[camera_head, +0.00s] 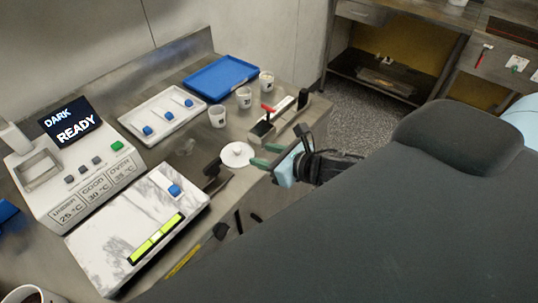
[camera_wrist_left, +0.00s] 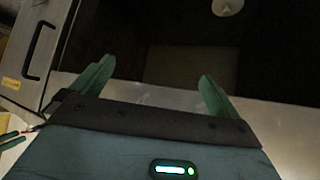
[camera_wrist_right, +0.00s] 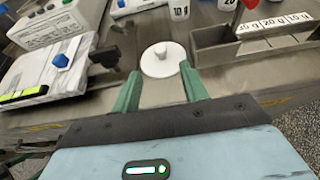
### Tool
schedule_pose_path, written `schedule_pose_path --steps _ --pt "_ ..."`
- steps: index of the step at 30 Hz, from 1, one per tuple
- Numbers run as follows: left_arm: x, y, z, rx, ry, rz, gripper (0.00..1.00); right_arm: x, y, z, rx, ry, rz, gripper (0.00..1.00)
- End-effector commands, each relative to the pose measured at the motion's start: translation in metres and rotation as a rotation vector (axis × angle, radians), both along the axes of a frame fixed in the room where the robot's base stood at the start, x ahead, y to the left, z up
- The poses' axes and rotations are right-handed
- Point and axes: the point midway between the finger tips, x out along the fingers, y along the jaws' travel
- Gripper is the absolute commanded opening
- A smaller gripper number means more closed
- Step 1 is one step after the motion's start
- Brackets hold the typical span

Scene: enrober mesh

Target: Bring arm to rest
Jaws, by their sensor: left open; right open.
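My right gripper (camera_head: 267,156) is at the front edge of the steel counter, beside a white round lid with a knob (camera_head: 238,154). In the right wrist view its green fingers (camera_wrist_right: 160,88) are apart with nothing between them, and the lid (camera_wrist_right: 162,62) lies just beyond the tips. My left gripper (camera_wrist_left: 155,82) shows only in its own wrist view. Its fingers are wide apart and empty, in front of a dark area. The left arm cannot be made out in the head view.
The steel counter holds a machine with a READY screen (camera_head: 71,122), a marble-topped unit (camera_head: 110,236), a white tray (camera_head: 150,121), a blue tray (camera_head: 222,78), several white cups and a weight holder with a red knob (camera_wrist_right: 250,40). A grey floor (camera_head: 362,130) lies behind.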

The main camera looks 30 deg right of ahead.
Motion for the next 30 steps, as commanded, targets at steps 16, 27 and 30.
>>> schedule_pose_path --steps 16,27,30 --pt "0.001 0.003 0.002 0.009 -0.005 -0.009 1.00 -0.006 -0.001 0.002 0.006 0.003 -0.003 0.44" --pt "0.001 0.003 0.002 0.008 -0.006 -0.008 1.00 -0.048 0.011 -0.043 0.564 0.311 -0.428 0.44" --pt "0.001 0.003 0.002 0.006 -0.005 -0.007 1.00 -0.069 0.014 -0.060 0.780 0.422 -0.629 0.44"
